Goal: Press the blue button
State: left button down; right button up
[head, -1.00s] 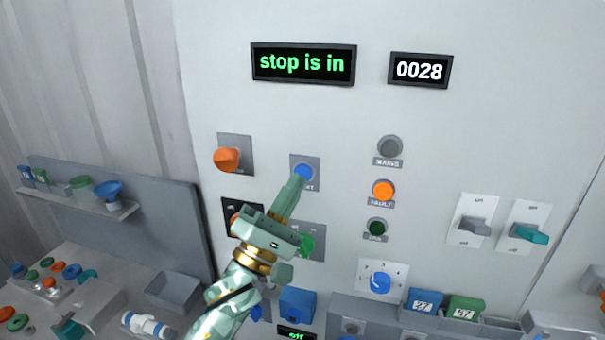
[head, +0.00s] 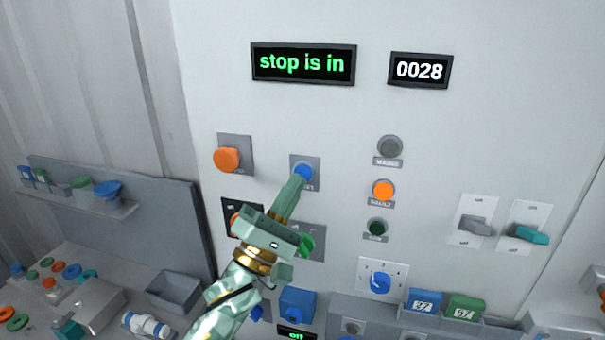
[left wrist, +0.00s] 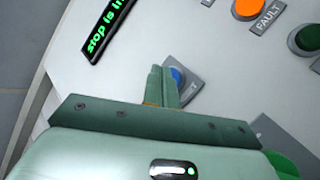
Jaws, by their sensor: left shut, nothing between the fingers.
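The blue button (head: 303,172) sits on a small grey plate on the upright panel in the head view. My left gripper (head: 296,182) is shut and empty, its fingertips at the lower edge of the button and hiding part of it. In the left wrist view the shut fingers (left wrist: 165,78) overlap the left side of the blue button (left wrist: 177,76). I cannot tell whether the tips touch the button. The right gripper is not in view.
An orange stop button (head: 227,159) is left of the blue one. A green button (head: 307,244) lies below, close to my gripper. A display (head: 303,64) reads "stop is in". Lamps (head: 383,190), a blue dial (head: 381,283) and two switches (head: 474,226) are to the right.

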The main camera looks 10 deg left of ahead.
pick_arm(q)
jog(key=shift+w, duration=0.1)
dwell(0.5)
jog(key=shift+w, duration=0.35)
jog(key=shift+w+p, duration=0.35)
jog(key=shift+w, duration=0.05)
dwell(0.7)
jog(key=shift+s, duration=0.15)
jog(key=shift+s+p, duration=0.6)
jog(key=shift+s, duration=0.1)
